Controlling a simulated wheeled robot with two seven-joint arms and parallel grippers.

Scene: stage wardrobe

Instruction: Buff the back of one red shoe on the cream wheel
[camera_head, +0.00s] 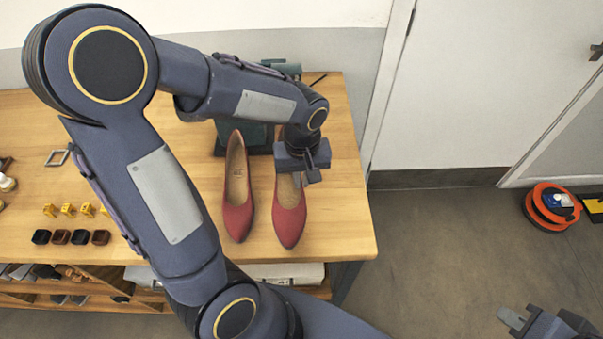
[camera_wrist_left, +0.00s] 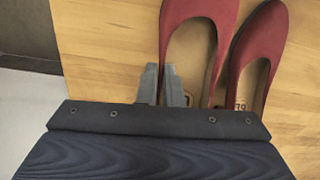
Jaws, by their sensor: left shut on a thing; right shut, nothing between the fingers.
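Two red shoes stand side by side on the wooden table, toes towards me. My left gripper (camera_head: 301,178) is at the back of the right-hand shoe (camera_head: 289,220), shut on its rim; the fingers hide part of the heel. In the left wrist view the fingers (camera_wrist_left: 165,88) meet the rim of that same shoe (camera_wrist_left: 196,14). The other shoe (camera_head: 238,218) stands free just to its left. A dark green machine (camera_head: 262,139) is partly hidden behind my left arm; I cannot make out a cream wheel. My right gripper (camera_head: 511,318) is shut and empty, low at right.
The wooden table (camera_head: 345,215) ends just right of the held shoe. Small yellow pieces (camera_head: 68,209) and dark square boxes (camera_head: 80,237) lie at left. An orange reel (camera_head: 551,206) is on the floor at right. Grey floor between is clear.

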